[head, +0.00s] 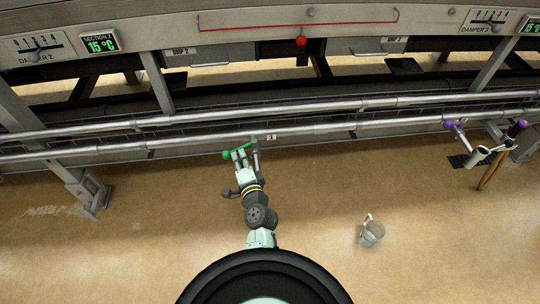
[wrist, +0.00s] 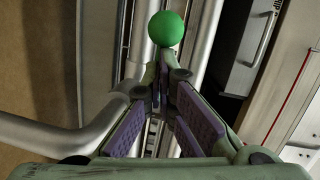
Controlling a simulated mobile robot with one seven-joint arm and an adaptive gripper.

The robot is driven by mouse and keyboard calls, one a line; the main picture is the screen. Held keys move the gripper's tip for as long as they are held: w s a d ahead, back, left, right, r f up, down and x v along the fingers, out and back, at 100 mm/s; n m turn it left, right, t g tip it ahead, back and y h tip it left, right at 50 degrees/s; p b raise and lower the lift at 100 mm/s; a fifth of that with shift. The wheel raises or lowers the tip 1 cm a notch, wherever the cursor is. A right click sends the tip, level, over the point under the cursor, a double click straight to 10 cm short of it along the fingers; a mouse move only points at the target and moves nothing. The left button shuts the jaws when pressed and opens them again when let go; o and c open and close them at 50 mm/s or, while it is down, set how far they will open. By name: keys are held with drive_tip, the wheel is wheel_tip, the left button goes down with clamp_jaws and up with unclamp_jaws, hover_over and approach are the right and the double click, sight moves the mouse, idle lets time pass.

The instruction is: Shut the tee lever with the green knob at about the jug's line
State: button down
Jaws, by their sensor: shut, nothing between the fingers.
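The green lever (head: 241,147) is on the lower pipe in the head view, left of the middle, with its round green knob (head: 225,155) at the left end. My gripper (head: 240,155) is right at the lever. In the wrist view the green knob (wrist: 166,28) shows just past the fingertips, and my gripper (wrist: 168,72) is shut with nothing held. I cannot tell whether the fingertips touch the knob. The lever's bar is mostly hidden in the wrist view. The jug (head: 371,233) stands on the floor to the right.
Two long pipes (head: 330,128) run across in front of the machine frame. A tee with purple knobs (head: 450,124) is at the far right, near a dark floor grate (head: 460,161). The brown floor is mostly clear.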

sight(230, 155)
drive_tip(key=shift+w+a+f+p, duration=0.1)
drive_tip(key=shift+w+a+p, duration=0.25)
drive_tip(key=shift+a, duration=0.45)
drive_tip(key=shift+w+a+f+p, duration=0.1)
drive_tip(key=shift+w+a, duration=0.3)
drive_tip(key=shift+a, duration=0.6)
drive_tip(key=shift+w+d, duration=0.1)
drive_tip(key=shift+w+d+r, duration=0.1)
drive_tip(key=shift+d+r, duration=0.05)
drive_tip(key=shift+d, duration=0.15)
